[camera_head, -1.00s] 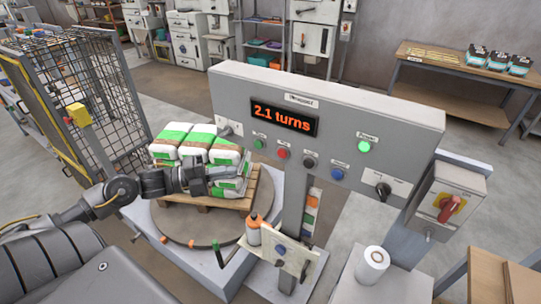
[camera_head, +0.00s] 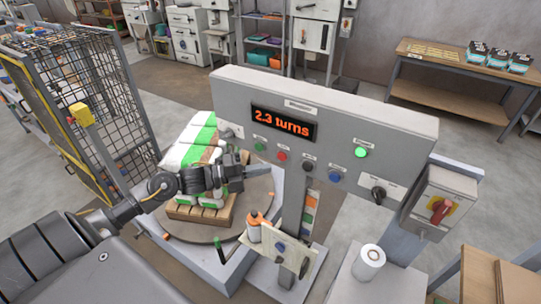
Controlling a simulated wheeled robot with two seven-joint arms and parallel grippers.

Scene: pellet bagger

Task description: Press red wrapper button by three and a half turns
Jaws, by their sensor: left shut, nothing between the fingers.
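The grey control panel (camera_head: 400,126) stands upright in front of me. Its display (camera_head: 283,122) reads "2.3 turns" in orange. Below it sits a row of buttons: green (camera_head: 260,146), red (camera_head: 282,156), black (camera_head: 308,165) and blue (camera_head: 335,176). A green lamp (camera_head: 360,152) glows at the right. My left gripper (camera_head: 243,171) is shut and empty, just below and left of the red button, apart from it. Stacked green and white bags (camera_head: 197,141) on a wooden pallet (camera_head: 203,217) sit on the round turntable (camera_head: 180,230), partly hidden by my left arm. My right gripper is not in view.
A wire mesh fence (camera_head: 90,110) stands at the left. A grey box with a red rotary switch (camera_head: 440,209) is right of the panel. A white roll (camera_head: 369,262) stands on a cabinet below. An orange bottle (camera_head: 254,226) is beside the panel's post.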

